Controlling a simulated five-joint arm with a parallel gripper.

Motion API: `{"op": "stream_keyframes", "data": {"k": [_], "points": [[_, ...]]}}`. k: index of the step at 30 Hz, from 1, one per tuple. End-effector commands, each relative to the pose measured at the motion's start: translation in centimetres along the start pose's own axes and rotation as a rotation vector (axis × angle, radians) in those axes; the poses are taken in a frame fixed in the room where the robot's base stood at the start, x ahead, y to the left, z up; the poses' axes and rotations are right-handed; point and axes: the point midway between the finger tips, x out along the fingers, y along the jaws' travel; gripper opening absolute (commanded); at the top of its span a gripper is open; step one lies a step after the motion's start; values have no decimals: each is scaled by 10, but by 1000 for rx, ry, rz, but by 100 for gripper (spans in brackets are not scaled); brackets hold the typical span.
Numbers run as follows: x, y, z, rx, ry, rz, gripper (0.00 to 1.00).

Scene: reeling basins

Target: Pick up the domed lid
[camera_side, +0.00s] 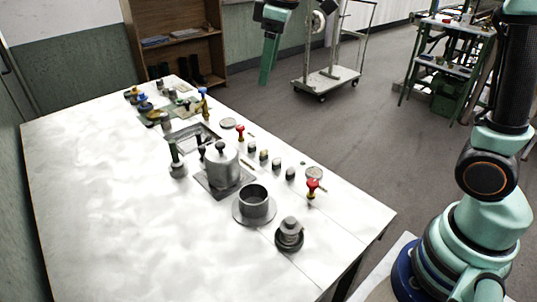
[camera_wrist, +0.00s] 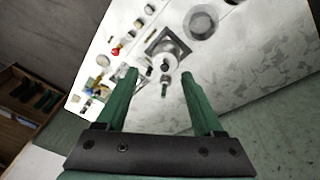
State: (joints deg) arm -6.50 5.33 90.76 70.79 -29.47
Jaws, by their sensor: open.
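The domed lid (camera_side: 221,153) appears as the grey rounded top, with a dark knob, of a grey cylindrical pot (camera_side: 224,174). The pot stands on a dark square plate (camera_side: 206,184) near the middle of the table. In the wrist view the lid (camera_wrist: 164,62) is seen from above, small, beyond and between my fingertips. My gripper (camera_side: 265,80) hangs high, well apart from the lid, fingers pointing down. In the wrist view my gripper (camera_wrist: 160,74) has its two green fingers spread with nothing between them. The seam between lid and pot is too small to tell.
A grey cup on a round dish (camera_side: 239,213) and a dark stepped piece (camera_side: 289,236) stand in front of the pot. A green-handled piece (camera_side: 177,163), red-topped pieces (camera_side: 312,187) and several small items crowd around it. The table's left side (camera_side: 90,200) is clear.

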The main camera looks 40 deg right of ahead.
Motion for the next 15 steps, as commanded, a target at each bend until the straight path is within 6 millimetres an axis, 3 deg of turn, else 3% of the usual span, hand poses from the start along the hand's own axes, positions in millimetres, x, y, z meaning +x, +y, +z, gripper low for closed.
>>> {"op": "stream_keyframes", "data": {"k": [6,15], "points": [[35,6,-51,-216,-74,-60,69],[91,-1,-93,-474,-147,-141,69]]}}
